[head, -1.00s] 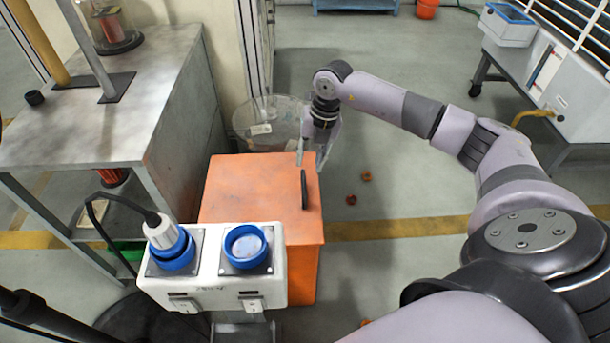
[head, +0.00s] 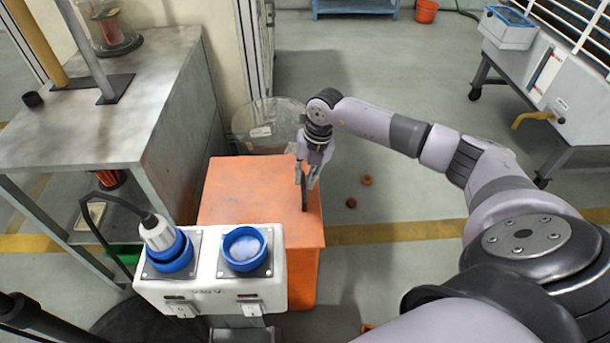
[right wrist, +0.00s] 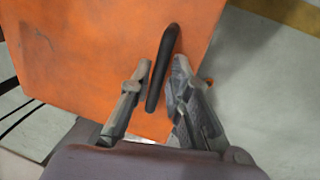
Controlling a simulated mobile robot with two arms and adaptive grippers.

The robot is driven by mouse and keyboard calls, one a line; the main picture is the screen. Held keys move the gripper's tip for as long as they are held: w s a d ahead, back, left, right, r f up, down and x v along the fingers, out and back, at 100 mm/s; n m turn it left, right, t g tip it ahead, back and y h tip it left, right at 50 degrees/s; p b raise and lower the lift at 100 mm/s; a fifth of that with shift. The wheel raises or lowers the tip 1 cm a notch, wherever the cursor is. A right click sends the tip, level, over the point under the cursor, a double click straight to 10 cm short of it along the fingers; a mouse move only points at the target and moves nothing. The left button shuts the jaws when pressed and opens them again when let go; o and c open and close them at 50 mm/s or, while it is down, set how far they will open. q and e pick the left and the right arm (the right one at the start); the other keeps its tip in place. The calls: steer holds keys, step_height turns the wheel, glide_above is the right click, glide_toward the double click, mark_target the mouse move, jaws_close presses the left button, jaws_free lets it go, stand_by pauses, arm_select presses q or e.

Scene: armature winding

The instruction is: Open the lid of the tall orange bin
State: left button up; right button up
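The tall orange bin (head: 255,190) stands in the middle of the head view with its lid flat and closed. A black bar handle (head: 304,193) runs along the right part of the lid. My right gripper (head: 308,180) is open at the far end of this handle. In the right wrist view the two fingers (right wrist: 160,95) stand on either side of the black handle (right wrist: 162,65), with gaps between them and it. The orange lid (right wrist: 90,50) fills much of that view. My left gripper is not in view.
A white socket box (head: 212,290) with blue sockets stands in front of the bin and hides its near side. A grey workbench (head: 120,120) is at the left. A clear round container (head: 262,115) stands behind the bin.

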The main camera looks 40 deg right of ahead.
jaws_close()
steer(key=shift+w+r, duration=0.1)
steer(key=shift+w, duration=0.05)
stand_by(0.4)
